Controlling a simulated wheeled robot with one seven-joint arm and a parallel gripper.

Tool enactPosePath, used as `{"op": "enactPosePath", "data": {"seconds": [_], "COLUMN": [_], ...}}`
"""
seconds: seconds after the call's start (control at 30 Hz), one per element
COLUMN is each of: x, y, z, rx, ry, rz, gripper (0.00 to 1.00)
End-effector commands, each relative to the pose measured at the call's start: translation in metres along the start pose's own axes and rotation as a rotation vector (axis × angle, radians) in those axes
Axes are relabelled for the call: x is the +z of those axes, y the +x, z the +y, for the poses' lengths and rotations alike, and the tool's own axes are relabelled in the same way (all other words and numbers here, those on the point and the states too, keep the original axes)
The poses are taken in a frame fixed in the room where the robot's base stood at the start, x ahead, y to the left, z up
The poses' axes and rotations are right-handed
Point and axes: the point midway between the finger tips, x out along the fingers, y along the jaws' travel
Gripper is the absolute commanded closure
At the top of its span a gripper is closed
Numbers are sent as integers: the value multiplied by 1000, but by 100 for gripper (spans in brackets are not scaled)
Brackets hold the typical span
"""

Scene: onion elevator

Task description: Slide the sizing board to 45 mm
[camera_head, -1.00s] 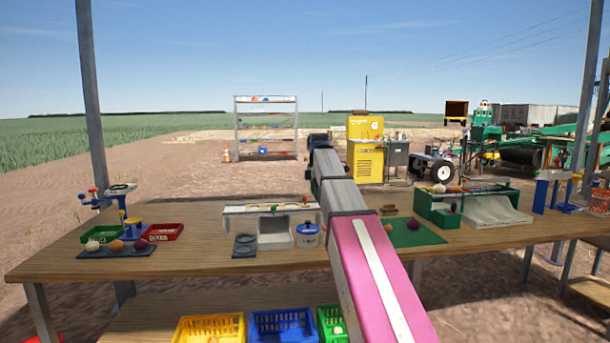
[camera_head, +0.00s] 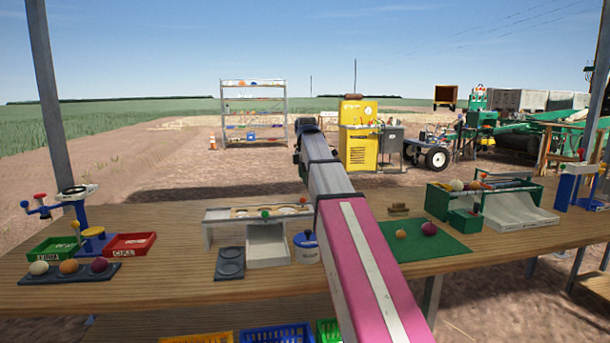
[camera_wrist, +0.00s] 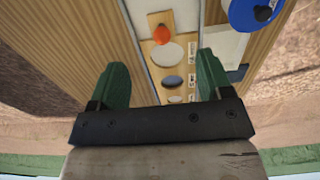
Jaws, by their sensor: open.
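The sizing board (camera_wrist: 159,58) is a pale wooden strip with round holes of differing size and printed labels, set in a white frame. An orange-red knob (camera_wrist: 161,34) stands on it in the wrist view. In the head view the sizing board (camera_head: 243,212) lies on top of the white stand at the middle of the bench. My gripper (camera_wrist: 162,63) is open, with its green fingers apart on either side of the strip in the picture. Nothing is between the fingertips that I can see as held. I cannot tell their height above it. The gripper is hidden in the head view.
A blue-lidded pot (camera_head: 306,247) stands right of the white stand, and a dark two-ring tray (camera_head: 230,264) left of it. A green mat (camera_head: 450,246) with two round vegetables lies to the right. A blue-and-white device (camera_head: 95,238) and red bin (camera_head: 130,244) are at the left.

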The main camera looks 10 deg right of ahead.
Motion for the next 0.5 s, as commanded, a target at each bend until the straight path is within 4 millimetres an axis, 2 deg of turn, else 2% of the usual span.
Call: {"op": "enactPosePath", "data": {"seconds": [0.5], "x": [0], "y": [78], "z": [-1], "rx": [-2], "ry": [1], "rz": [1], "gripper": [28]}}
